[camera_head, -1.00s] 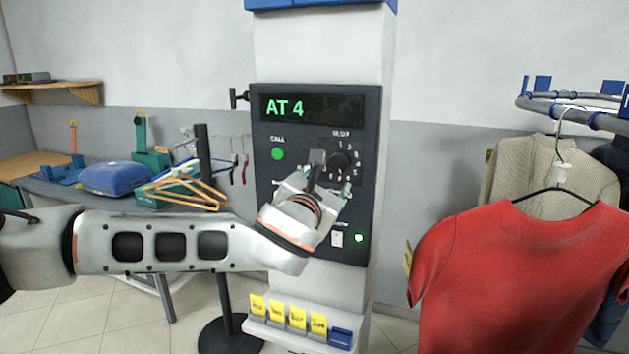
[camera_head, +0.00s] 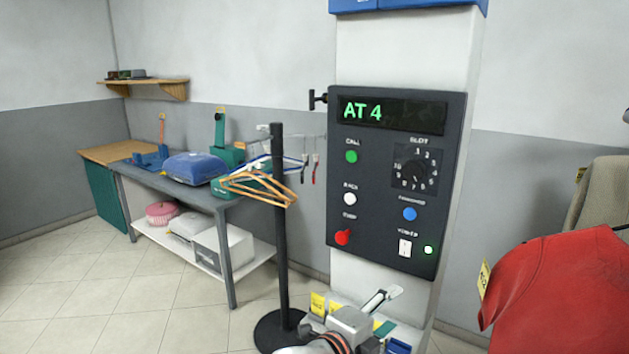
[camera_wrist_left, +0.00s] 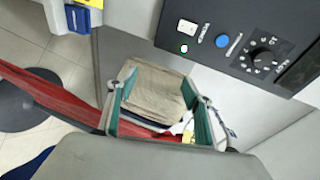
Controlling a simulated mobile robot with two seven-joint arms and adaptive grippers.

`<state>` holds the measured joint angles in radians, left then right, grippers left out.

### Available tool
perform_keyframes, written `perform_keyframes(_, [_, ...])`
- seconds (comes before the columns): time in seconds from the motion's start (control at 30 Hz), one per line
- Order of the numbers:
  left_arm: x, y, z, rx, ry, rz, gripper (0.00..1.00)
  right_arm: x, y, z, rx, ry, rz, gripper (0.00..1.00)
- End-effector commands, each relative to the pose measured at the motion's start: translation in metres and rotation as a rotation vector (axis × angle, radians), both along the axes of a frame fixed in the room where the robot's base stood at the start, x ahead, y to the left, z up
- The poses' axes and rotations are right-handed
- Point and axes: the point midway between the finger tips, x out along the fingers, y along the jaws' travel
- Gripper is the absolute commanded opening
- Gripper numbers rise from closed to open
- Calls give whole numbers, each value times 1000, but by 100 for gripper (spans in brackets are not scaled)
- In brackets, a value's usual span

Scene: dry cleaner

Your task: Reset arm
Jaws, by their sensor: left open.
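My left gripper (camera_head: 382,314) is low in the head view, in front of the column's base and below the dark control panel (camera_head: 392,225). Its arm is mostly out of the frame. In the left wrist view the open gripper (camera_wrist_left: 160,105) shows two teal-lined fingers spread apart. Nothing is held between them; a beige garment (camera_wrist_left: 155,92) shows beyond the gap. The panel's display (camera_head: 390,112) reads "AT 4". The panel also shows in the left wrist view (camera_wrist_left: 235,60), upper right, apart from the fingers. My right gripper is in neither view.
Yellow tags (camera_head: 318,304) sit on the column's low ledge, close behind my left gripper. A black stand (camera_head: 281,240) with hangers (camera_head: 258,188) is left of the column. A red shirt (camera_head: 560,285) hangs at right. A work table (camera_head: 225,203) stands at left, with open floor before it.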

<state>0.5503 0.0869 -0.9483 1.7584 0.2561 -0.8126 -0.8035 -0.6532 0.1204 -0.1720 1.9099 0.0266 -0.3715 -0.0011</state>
Motion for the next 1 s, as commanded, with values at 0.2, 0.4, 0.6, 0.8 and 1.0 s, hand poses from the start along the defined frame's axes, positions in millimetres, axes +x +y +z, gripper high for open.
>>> perform_keyframes(0.2, [-14, 65, -82, -290, 314, 190, 50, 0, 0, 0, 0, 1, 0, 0])
perform_keyframes(0.4, [-45, 139, -164, -521, 553, 404, 50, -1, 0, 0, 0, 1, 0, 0])
perform_keyframes(0.6, [-102, 225, -248, -712, 742, 646, 50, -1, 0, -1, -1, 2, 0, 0])
perform_keyframes(0.8, [-177, 310, -312, -848, 860, 879, 50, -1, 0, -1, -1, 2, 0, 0])
perform_keyframes(1.0, [-230, 362, -341, -916, 907, 1020, 50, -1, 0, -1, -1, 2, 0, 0])
